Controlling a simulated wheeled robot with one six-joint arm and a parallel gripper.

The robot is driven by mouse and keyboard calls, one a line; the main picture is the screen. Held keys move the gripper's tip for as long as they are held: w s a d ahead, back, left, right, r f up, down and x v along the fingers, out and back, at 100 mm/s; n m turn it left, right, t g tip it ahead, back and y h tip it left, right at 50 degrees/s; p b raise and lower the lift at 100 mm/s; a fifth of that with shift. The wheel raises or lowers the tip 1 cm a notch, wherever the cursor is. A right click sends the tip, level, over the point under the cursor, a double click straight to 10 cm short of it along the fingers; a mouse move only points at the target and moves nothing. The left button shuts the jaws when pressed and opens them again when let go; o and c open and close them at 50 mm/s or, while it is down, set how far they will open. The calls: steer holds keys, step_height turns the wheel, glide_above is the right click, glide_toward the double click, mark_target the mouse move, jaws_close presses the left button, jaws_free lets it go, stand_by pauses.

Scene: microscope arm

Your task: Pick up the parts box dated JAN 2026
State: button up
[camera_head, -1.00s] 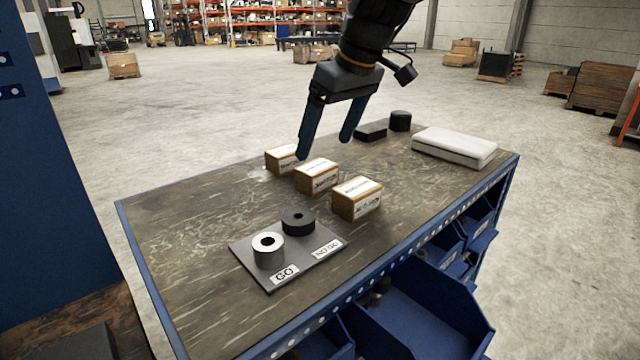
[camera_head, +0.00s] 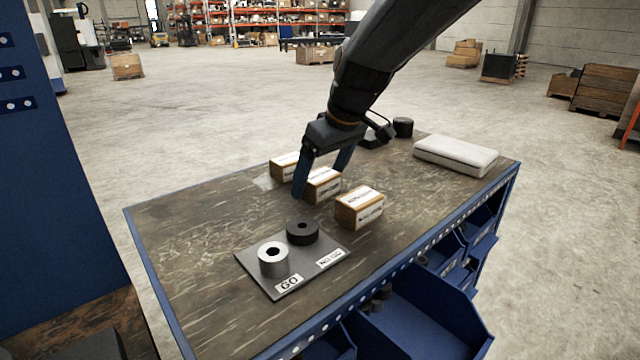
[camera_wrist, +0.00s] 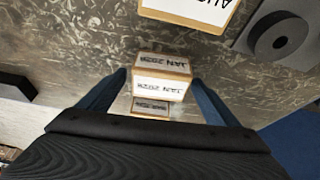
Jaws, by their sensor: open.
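Three small cardboard boxes with white labels stand in a slanting row on the workbench. In the wrist view the middle parts box (camera_wrist: 161,68) shows JAN 2026 upside down on two faces; it is also the middle box in the head view (camera_head: 325,186). The near box (camera_head: 360,208) bears a label starting AUG in the wrist view (camera_wrist: 190,10). The far box (camera_head: 283,167) has a label too small to read surely, low in the wrist view (camera_wrist: 150,107). My gripper (camera_head: 320,182) is open, pointing down, its fingers on either side of the middle box. Contact cannot be told.
A grey plate (camera_head: 268,286) with a silver ring (camera_head: 273,262) and a black ring (camera_head: 302,233) lies at the front left. A white pad (camera_head: 455,154) and a black cylinder (camera_head: 403,127) are at the back right. Blue bins (camera_head: 420,310) hang below the bench edge.

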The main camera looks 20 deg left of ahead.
steer(key=c, duration=1.4)
